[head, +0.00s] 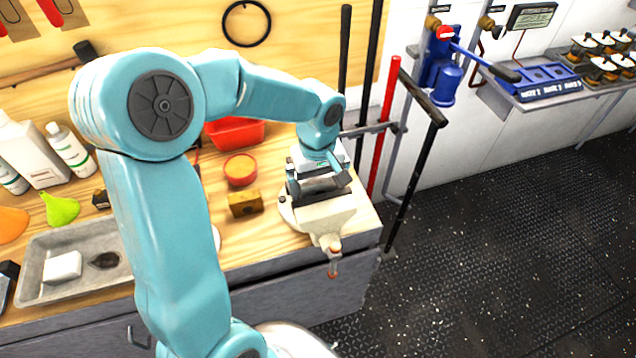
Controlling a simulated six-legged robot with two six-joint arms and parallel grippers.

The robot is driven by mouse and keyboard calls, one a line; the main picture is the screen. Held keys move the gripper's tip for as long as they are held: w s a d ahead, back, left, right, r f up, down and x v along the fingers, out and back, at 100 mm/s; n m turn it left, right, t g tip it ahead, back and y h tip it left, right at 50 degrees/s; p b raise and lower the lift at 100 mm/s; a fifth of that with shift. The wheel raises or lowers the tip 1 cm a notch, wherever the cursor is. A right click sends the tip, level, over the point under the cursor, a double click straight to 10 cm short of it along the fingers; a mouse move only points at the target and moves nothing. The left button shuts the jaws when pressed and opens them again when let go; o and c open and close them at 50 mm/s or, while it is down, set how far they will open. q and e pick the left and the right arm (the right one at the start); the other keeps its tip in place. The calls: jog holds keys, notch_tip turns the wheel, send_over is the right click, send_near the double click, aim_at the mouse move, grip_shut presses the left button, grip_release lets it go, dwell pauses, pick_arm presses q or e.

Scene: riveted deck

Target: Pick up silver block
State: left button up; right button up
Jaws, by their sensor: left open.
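My left arm reaches across the workbench, and my left gripper (325,168) is over a cream bench vise (322,216) at the bench's right end. The gripper is open, with a dark-tipped finger pointing down at the vise's dark jaws. A pale silvery surface (300,160) shows right under the wrist at the jaws. It may be the silver block, but the gripper covers most of it and I cannot tell if the fingers touch it. My right gripper is not in view.
A brass-coloured block (244,204), an orange-topped round tin (240,171) and a red bin (236,133) are left of the vise. A grey tray (45,294) holds a white block (62,267). Long-handled tools (385,125) stand beyond the bench's right end. The dark floor at right is clear.

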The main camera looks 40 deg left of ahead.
pick_arm(q)
jog(key=shift+a+f, duration=0.1)
jog(key=shift+f, duration=0.4)
jog(key=shift+s+r, duration=0.1)
jog(key=shift+c, duration=0.9)
jog(key=c, duration=1.1)
jog(key=shift+o, duration=0.2)
jog(key=shift+r, duration=0.1)
